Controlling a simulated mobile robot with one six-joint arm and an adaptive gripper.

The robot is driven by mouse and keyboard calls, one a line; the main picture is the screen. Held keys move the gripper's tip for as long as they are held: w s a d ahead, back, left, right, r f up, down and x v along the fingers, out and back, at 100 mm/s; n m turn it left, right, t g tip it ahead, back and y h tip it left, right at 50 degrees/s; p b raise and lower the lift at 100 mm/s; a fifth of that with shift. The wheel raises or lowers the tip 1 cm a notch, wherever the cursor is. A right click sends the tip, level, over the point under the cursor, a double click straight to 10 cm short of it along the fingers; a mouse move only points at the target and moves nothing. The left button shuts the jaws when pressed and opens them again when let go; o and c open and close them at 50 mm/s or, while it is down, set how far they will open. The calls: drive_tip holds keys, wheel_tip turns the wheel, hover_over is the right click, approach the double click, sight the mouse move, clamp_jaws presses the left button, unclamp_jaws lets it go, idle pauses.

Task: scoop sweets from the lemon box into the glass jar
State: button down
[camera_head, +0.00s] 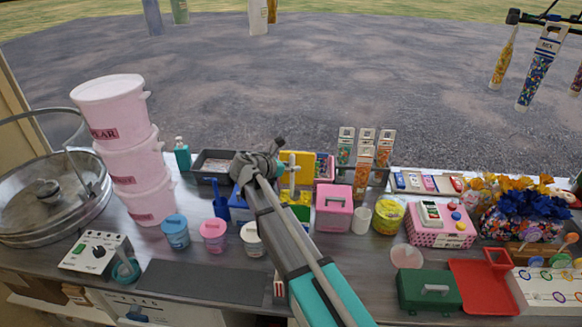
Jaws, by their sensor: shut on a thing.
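My gripper (268,160) is over the middle of the counter, beside a yellow box (310,164) that looks like the lemon box. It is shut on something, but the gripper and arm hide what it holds. A pale yellow upright piece (292,172) stands in front of the yellow box, just right of the gripper; I cannot tell whether it is the scoop or whether it touches the gripper. A small pale cup-like vessel (362,219) stands right of a pink box (333,208). A yellow-rimmed jar (388,215) stands beside it. I cannot tell which is the glass jar.
Stacked pink tubs (122,150) stand at the left beside a large round metal pan (50,195). Several small lidded pots line the front. A green case (429,290) and red tray (484,286) lie at front right. A dark mat (200,281) is bare.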

drive_tip(key=shift+f+b, duration=3.25)
drive_tip(key=shift+f, duration=0.25)
drive_tip(key=shift+r, duration=0.2)
drive_tip(key=shift+r+p, duration=4.15)
drive_tip(key=shift+p, duration=0.2)
wheel_tip(320, 180, up, 8)
drive_tip(key=p, duration=0.7)
drive_tip(key=shift+f+p, duration=0.1)
drive_tip(key=shift+p, duration=0.3)
drive_tip(key=shift+d, duration=0.1)
drive_tip(key=shift+s+f, duration=0.1)
